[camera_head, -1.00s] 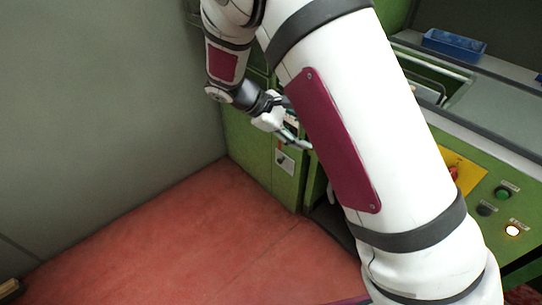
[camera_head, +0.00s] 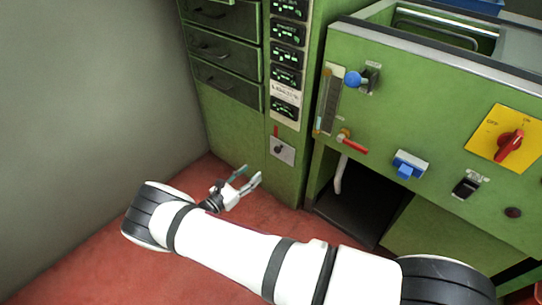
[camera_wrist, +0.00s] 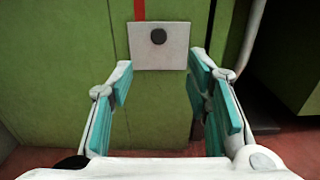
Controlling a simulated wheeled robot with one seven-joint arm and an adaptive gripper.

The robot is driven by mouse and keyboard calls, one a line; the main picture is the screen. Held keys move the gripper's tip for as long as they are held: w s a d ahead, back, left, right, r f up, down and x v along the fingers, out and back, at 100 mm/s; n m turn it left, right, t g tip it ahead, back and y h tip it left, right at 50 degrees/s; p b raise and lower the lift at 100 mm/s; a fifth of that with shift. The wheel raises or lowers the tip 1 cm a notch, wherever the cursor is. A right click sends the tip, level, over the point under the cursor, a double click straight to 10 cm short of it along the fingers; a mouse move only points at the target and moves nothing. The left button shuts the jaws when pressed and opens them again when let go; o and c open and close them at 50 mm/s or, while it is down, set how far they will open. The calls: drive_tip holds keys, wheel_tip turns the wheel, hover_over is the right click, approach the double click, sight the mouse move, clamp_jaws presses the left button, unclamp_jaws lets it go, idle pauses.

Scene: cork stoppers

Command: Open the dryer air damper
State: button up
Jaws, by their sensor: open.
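No readable label marks which control is the dryer air damper. A pale square plate (camera_head: 282,150) with a dark round knob (camera_head: 279,149) is low on the narrow green column, below a red stripe. In the wrist view the plate (camera_wrist: 145,55) and knob (camera_wrist: 158,36) are ahead, between and slightly above the fingers. My gripper (camera_head: 251,175) is open and empty, in front of and a little below the plate. Its teal-padded fingers point toward the column. I cannot tell whether either finger touches it.
A pale hose (camera_head: 341,175) hangs in the dark opening. Red floor (camera_head: 110,235) lies at left, beside a grey wall.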

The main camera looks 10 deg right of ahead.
sight(276, 151)
drive_tip(key=b+x, duration=0.3)
drive_tip(key=x, duration=1)
drive_tip(key=shift+w+d+f, duration=0.15)
drive_tip(key=shift+w+d, duration=0.15)
drive_tip(key=shift+c, duration=0.6)
clamp_jaws()
